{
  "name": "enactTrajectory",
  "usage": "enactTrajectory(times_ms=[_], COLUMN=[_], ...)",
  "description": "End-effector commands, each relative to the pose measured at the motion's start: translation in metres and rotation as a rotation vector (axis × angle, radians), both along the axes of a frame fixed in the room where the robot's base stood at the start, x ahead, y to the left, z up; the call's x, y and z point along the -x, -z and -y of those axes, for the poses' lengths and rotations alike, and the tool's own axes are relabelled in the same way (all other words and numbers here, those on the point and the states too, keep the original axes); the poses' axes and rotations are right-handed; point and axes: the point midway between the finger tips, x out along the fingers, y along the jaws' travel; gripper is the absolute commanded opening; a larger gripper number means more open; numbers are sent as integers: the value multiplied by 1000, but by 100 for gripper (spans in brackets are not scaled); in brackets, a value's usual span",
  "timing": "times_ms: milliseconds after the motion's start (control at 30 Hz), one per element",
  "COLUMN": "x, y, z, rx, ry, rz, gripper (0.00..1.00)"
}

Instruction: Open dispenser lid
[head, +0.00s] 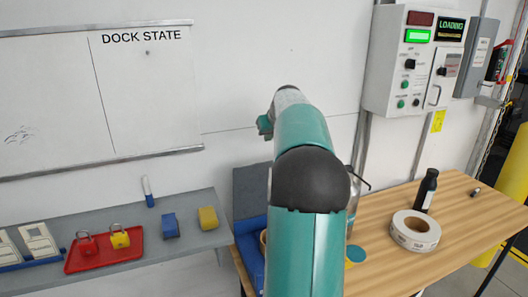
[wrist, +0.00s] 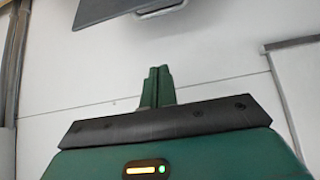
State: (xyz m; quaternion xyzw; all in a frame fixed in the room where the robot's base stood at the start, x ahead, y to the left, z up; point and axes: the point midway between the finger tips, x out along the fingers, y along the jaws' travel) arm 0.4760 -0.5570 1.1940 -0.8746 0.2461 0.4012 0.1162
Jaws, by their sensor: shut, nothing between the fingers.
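A blue box (head: 249,258), perhaps the dispenser, stands at the left end of the wooden table, partly hidden behind my arm. A dark grey-blue panel (head: 249,190) stands upright just above and behind it. I cannot tell whether that panel is its lid. My gripper (head: 265,125) is up in front of the white wall, above the panel and apart from it. In the wrist view my green fingers (wrist: 158,74) are together and empty, pointing at bare wall. A dark grey panel (wrist: 105,10) shows at the top edge there, cut off; I cannot tell what it is.
On the wooden table (head: 460,215) stand a tape roll (head: 415,230) and a dark bottle (head: 427,190). A grey shelf at left holds a red tray (head: 105,250) with padlocks, and blue (head: 170,226) and yellow (head: 208,218) blocks. A control box (head: 418,65) hangs on the wall.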

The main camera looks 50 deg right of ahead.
Motion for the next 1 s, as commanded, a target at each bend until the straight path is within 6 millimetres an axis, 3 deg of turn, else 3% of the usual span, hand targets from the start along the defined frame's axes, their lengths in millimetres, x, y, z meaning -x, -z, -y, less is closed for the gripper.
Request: enactTrajectory(times_ms=[633,1000], x=[-57,-27], y=[77,86], z=[31,13], rx=[-3,-1], ry=[-3,-3], rz=[-2,1], gripper=[0,0])
